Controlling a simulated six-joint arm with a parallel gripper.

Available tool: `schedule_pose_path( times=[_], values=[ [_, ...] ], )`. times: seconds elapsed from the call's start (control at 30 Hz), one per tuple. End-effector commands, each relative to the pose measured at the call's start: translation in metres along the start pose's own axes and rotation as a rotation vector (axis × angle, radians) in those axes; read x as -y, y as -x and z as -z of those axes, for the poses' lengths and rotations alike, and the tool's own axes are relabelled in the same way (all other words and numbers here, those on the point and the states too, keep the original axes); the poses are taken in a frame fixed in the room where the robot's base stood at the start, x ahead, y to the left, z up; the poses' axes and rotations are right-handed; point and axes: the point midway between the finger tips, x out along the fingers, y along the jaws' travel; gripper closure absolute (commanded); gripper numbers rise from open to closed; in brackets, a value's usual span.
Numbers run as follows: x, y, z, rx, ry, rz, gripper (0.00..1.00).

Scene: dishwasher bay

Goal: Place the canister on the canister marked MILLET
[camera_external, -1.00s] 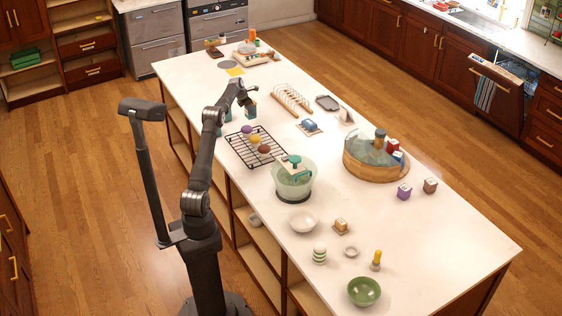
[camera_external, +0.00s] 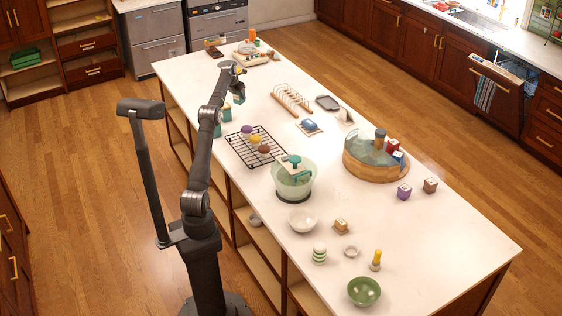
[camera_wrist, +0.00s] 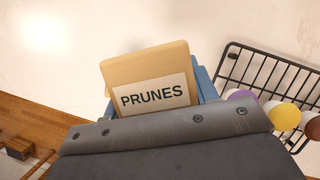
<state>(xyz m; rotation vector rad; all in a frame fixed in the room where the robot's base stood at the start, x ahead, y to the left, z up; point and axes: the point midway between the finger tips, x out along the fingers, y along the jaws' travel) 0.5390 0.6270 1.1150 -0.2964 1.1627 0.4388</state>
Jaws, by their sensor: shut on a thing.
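The held canister (camera_external: 239,98) is teal-blue in the external view. In the wrist view the canister (camera_wrist: 150,78) has a tan lid area and a white label reading PRUNES. My gripper (camera_external: 239,88) is shut on it and holds it near the left side of the island, beyond the black rack. Two teal canister-like things, one at the island's left edge (camera_external: 226,113) and one nearer (camera_external: 216,129), are partly hidden by my arm. Their labels cannot be read, so I cannot tell which is marked MILLET.
A black wire rack (camera_external: 240,152) with several coloured round items stands nearer; it also shows at right in the wrist view (camera_wrist: 262,72). Worktop between is partly clear.

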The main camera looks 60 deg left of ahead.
Motion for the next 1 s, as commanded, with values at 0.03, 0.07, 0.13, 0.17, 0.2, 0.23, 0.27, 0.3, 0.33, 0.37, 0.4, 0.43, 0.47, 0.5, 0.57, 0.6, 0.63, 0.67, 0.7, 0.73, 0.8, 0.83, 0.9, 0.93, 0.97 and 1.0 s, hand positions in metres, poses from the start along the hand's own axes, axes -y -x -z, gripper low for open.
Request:
schedule_pose_path(
  times=[0.03,0.07,0.13,0.17,0.2,0.23,0.27,0.3,0.33,0.37,0.4,0.43,0.47,0.5,0.57,0.6,0.63,0.67,0.7,0.73,0.8,0.83,0.9,0.93,0.97,1.0],
  values=[
    [-0.022,0.004,0.001,0.004,0.054,-0.025,0.76],
    [-0.033,0.007,0.002,0.004,0.084,-0.036,0.76],
    [-0.053,0.013,0.005,0.007,0.146,-0.061,0.76],
    [-0.061,0.015,0.006,0.008,0.169,-0.071,0.76],
    [-0.07,0.017,0.008,0.009,0.197,-0.081,0.76],
    [-0.075,0.019,0.009,0.01,0.213,-0.088,0.76],
    [-0.079,0.02,0.01,0.01,0.227,-0.093,0.76],
    [-0.084,0.022,0.011,0.012,0.243,-0.098,0.76],
    [-0.086,0.022,0.012,0.012,0.251,-0.102,0.76],
    [-0.089,0.022,0.013,0.011,0.257,-0.104,0.76],
    [-0.09,0.021,0.014,0.011,0.264,-0.107,0.76],
    [-0.091,0.02,0.015,0.011,0.267,-0.108,0.76],
    [-0.092,0.018,0.016,0.011,0.268,-0.108,0.76],
    [-0.092,0.015,0.017,0.01,0.269,-0.108,0.76],
    [-0.091,0.009,0.02,0.01,0.268,-0.107,0.76],
    [-0.091,0.005,0.021,0.009,0.267,-0.107,0.76],
    [-0.091,0.002,0.023,0.01,0.267,-0.107,0.76],
    [-0.091,-0.001,0.024,0.01,0.267,-0.107,0.76],
    [-0.091,-0.006,0.026,0.01,0.266,-0.107,0.76],
    [-0.091,-0.01,0.027,0.01,0.266,-0.107,0.76],
    [-0.091,-0.016,0.029,0.011,0.266,-0.107,0.76],
    [-0.091,-0.018,0.03,0.011,0.266,-0.107,0.76],
    [-0.091,-0.021,0.031,0.012,0.265,-0.107,0.76],
    [-0.091,-0.022,0.032,0.012,0.265,-0.107,0.76],
    [-0.091,-0.022,0.032,0.012,0.265,-0.107,0.76],
    [-0.091,-0.022,0.032,0.012,0.265,-0.107,0.76]
  ],
)
